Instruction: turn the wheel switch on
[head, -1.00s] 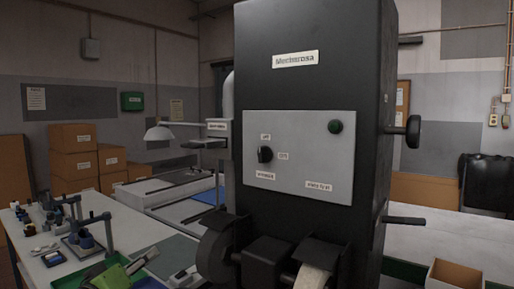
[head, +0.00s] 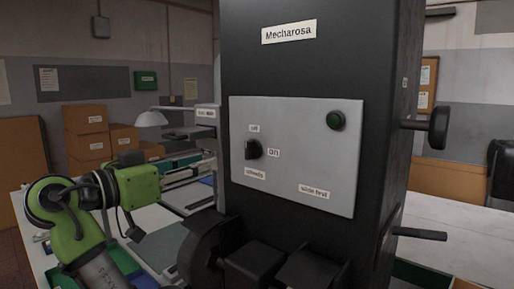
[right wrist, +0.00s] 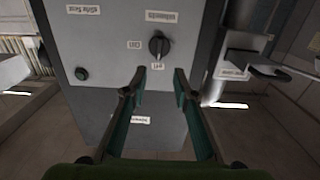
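The wheel switch (head: 253,149) is a black knob on the left of the grey panel (head: 290,180), with an "off" label above it and an "on" label to its right. Its ridge stands upright, in line with the "off" label. It also shows, upside down, in the right wrist view (right wrist: 159,46). My right gripper (head: 212,166), with teal fingers, reaches in from the left towards the panel, apart from the switch. In the right wrist view its two fingers (right wrist: 160,75) are spread with nothing between them, pointing at the switch. My left gripper is out of view.
A green round button (head: 336,120) is at the panel's upper right. The black machine (head: 385,120) has a side knob (head: 437,127) and a lever (head: 418,233). Dark machine parts (head: 255,262) jut out below the panel. Cardboard boxes (head: 86,118) stand behind at left.

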